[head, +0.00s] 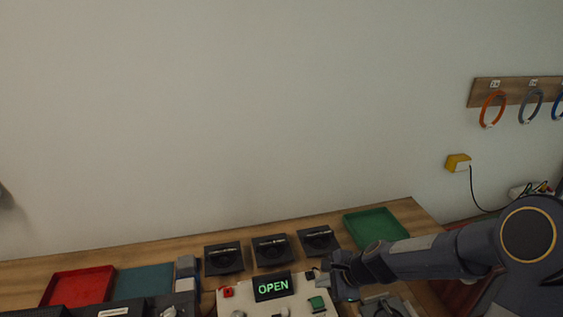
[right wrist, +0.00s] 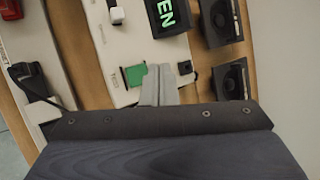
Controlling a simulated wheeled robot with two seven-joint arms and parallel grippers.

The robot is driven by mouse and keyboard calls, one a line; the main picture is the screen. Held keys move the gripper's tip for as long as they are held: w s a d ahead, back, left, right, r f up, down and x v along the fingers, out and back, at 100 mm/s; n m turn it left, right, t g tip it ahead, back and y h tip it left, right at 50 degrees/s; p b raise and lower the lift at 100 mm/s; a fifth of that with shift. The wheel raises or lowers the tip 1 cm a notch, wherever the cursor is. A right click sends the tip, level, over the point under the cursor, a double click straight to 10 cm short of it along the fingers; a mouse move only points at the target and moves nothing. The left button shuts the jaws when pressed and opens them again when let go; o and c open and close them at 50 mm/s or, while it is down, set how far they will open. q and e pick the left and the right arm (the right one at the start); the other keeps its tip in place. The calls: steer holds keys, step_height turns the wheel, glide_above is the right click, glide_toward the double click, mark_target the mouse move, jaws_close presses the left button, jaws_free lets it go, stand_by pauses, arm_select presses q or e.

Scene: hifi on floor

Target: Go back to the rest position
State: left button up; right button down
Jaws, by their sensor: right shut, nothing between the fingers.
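My right gripper (head: 343,276) reaches in from the right in the head view, over the right end of a pale panel (head: 237,300). In the right wrist view my right gripper's fingertips (right wrist: 159,72) are together with nothing between them. They are beside a green square piece (right wrist: 134,75) on the panel; I cannot tell whether they touch it. A display (head: 273,286) on the panel reads OPEN in green. My left gripper is not in view.
A wooden table (head: 140,252) carries a red tray (head: 77,286), a blue mat (head: 144,281), a green tray (head: 376,227) and three black boxes (head: 271,249). Coloured rings (head: 492,109) hang on a wall rack (head: 515,90). A yellow box (head: 458,162) with a cable is on the wall.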

steer(key=s+d+r+n, duration=0.3)
steer(key=s+r+n, duration=0.5)
steer(key=s+r, duration=0.45)
steer(key=s+d+r+n+h, duration=0.1)
steer(key=s+d+n, duration=0.2)
steer(key=s+n, duration=0.4)
steer(key=s, duration=0.6)
steer(key=shift+r+t+h, duration=0.2)
steer(key=shift+t+h, duration=0.2)
steer(key=shift+d, duration=0.1)
